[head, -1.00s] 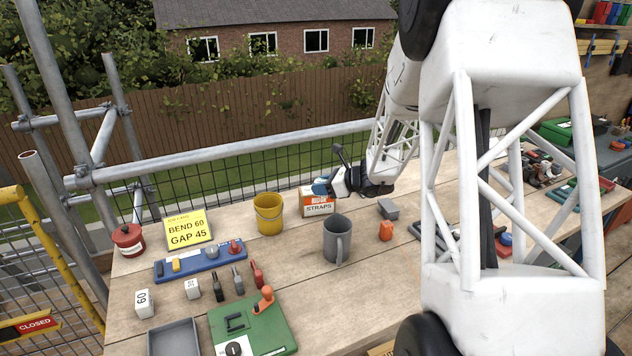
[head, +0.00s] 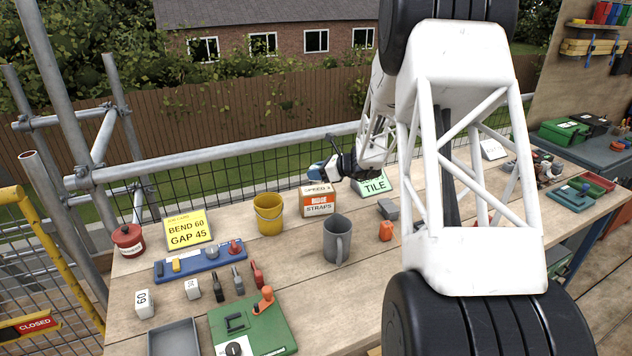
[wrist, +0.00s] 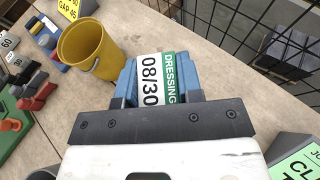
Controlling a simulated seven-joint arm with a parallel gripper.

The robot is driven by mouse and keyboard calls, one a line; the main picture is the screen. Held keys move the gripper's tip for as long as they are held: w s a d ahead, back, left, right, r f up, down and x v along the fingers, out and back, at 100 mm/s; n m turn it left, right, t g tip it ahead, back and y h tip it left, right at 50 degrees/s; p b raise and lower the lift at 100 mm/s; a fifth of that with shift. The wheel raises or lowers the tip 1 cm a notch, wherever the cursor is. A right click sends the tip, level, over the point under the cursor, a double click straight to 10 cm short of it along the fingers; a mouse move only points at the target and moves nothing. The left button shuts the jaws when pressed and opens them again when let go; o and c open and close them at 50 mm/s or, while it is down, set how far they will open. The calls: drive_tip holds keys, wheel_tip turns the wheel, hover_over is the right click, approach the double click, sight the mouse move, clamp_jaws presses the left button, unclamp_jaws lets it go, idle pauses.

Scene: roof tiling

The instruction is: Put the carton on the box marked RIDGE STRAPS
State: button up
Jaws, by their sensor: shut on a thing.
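My gripper (head: 325,172) is shut on a small white and green carton (wrist: 152,78), held between its blue fingers. The carton's face reads "08/30" and "DRESSING" in the wrist view. In the head view the carton is too small and covered to make out clearly. An orange and white box (head: 318,207) marked STRAPS stands upright on the bench; the smaller line above that word is hard to read. My gripper is above this box in the head view, apparently with a gap. The box does not show in the wrist view.
A yellow bucket (head: 269,214) stands just left of the box. A grey mug (head: 337,240) stands in front, and a green TILE sign (head: 374,183) stands to the right. A mesh guardrail (head: 250,160) runs behind. An orange object (head: 386,231) and a grey block (head: 387,209) lie to the right.

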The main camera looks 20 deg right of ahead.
drive_tip(key=shift+f, duration=1.75)
drive_tip(key=shift+f, duration=0.15)
drive_tip(key=o, duration=0.9)
drive_tip(key=v, duration=1.2)
drive_tip(key=shift+a+r, duration=0.1)
drive_tip(key=shift+r, duration=0.15)
